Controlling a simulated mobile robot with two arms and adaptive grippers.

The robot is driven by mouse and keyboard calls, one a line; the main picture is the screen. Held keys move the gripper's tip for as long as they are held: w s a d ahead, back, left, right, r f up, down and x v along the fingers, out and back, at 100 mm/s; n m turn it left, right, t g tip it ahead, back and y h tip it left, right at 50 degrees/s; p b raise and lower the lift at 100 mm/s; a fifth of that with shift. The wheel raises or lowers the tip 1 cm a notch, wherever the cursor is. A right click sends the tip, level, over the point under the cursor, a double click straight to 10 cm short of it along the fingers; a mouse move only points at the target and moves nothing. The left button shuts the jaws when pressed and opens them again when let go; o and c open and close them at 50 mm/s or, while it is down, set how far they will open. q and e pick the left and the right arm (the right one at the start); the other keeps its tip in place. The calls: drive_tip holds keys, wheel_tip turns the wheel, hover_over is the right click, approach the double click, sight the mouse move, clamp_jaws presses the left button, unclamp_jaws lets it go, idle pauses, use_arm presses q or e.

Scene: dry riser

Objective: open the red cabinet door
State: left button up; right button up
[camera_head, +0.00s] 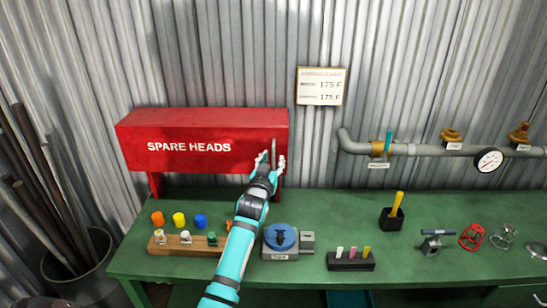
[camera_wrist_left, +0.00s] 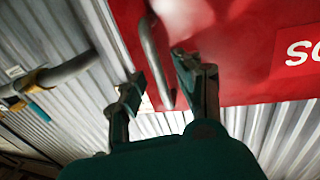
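The red cabinet (camera_head: 200,122) is fixed above the back of the bench, and its front door (camera_head: 190,160), marked SPARE HEADS, looks shut. A grey vertical bar handle (camera_head: 274,150) is at the door's right end. My left gripper (camera_head: 272,160) is at this handle with its fingers apart. In the left wrist view, the handle (camera_wrist_left: 155,58) runs between the two open fingers of the left gripper (camera_wrist_left: 158,66); I cannot tell whether either finger touches it. The gripper hides the lower part of the handle in the head view. My right gripper is not in view.
The green bench (camera_head: 330,210) holds a wooden rack (camera_head: 165,246), a blue round device (camera_head: 281,238), a black tray (camera_head: 350,262) and a cup (camera_head: 391,217). A grey pipe (camera_head: 420,150) with valves runs along the wall at right. A bin of rods (camera_head: 85,270) stands at left.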

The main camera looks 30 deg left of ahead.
use_arm(q)
drive_tip(key=shift+w+a, duration=0.25)
drive_tip(key=shift+w, duration=0.45)
drive_tip(key=shift+c, duration=0.4)
clamp_jaws()
